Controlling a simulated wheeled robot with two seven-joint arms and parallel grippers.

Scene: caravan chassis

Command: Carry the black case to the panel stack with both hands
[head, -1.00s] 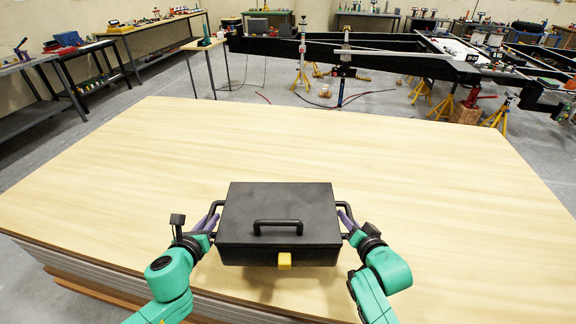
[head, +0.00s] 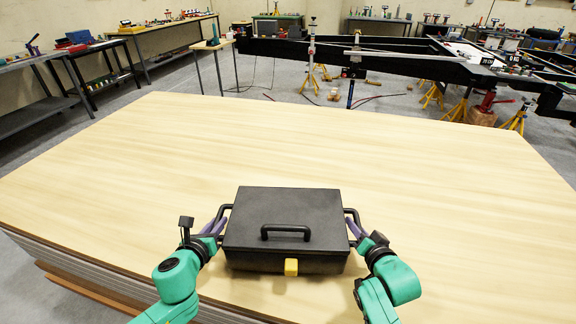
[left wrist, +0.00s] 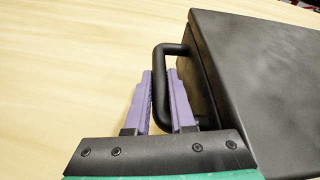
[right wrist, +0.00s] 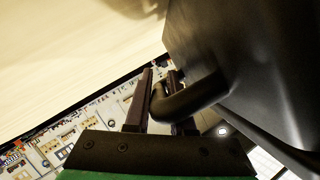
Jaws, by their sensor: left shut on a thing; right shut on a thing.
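The black case (head: 285,215), with a top handle and a yellow latch (head: 291,267), is level over the near part of the panel stack (head: 180,150). I cannot tell for sure whether its underside touches the top panel. My left gripper (head: 217,226) is shut on the case's left side handle; in the left wrist view its purple fingers (left wrist: 160,100) sit on both sides of the handle bar. My right gripper (head: 357,228) is shut on the right side handle, which also shows between the fingers in the right wrist view (right wrist: 160,100).
The pale wooden top of the stack is bare around and beyond the case. Behind it stand a black chassis frame (head: 400,62) on yellow stands and a small side table (head: 207,45). Workbenches (head: 95,48) line the left wall.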

